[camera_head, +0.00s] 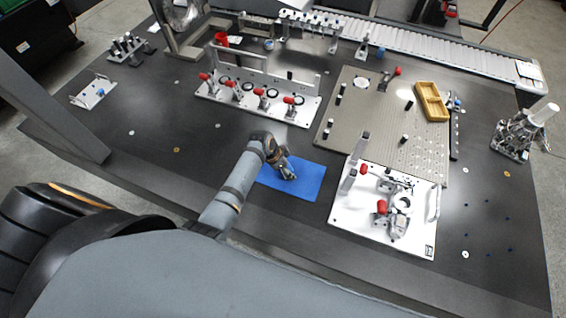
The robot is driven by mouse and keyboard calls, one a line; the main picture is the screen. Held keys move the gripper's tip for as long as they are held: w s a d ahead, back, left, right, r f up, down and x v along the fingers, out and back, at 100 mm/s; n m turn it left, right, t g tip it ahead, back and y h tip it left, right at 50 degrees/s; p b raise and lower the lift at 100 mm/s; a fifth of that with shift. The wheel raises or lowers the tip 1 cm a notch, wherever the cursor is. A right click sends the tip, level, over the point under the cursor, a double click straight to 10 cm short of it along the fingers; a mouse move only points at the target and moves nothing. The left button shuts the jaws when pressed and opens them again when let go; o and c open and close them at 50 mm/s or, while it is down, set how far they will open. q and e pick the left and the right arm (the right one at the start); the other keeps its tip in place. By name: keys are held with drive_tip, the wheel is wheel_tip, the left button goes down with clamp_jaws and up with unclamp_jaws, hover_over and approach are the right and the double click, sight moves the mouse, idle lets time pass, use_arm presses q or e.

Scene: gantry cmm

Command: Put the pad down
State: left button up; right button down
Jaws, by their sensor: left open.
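The blue pad (306,183) lies flat on the dark table, near the front edge in the middle of the view. My left gripper (289,174) is over the pad's left half, with its fingers pointing down toward it. It is open. The gripper and wrist hide part of the pad, and I cannot tell whether the fingertips touch it. My right gripper is not in view.
A white fixture plate (345,215) with red-handled clamps stands just right of the pad. Behind it is a perforated grey plate (345,127) with a yellow tray (432,102). A long clamp fixture (258,112) stands behind the pad. Bare table lies left of my arm.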

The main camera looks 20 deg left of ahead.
use_arm(q)
drive_tip(key=v, duration=1.1)
drive_tip(key=shift+s, duration=0.1)
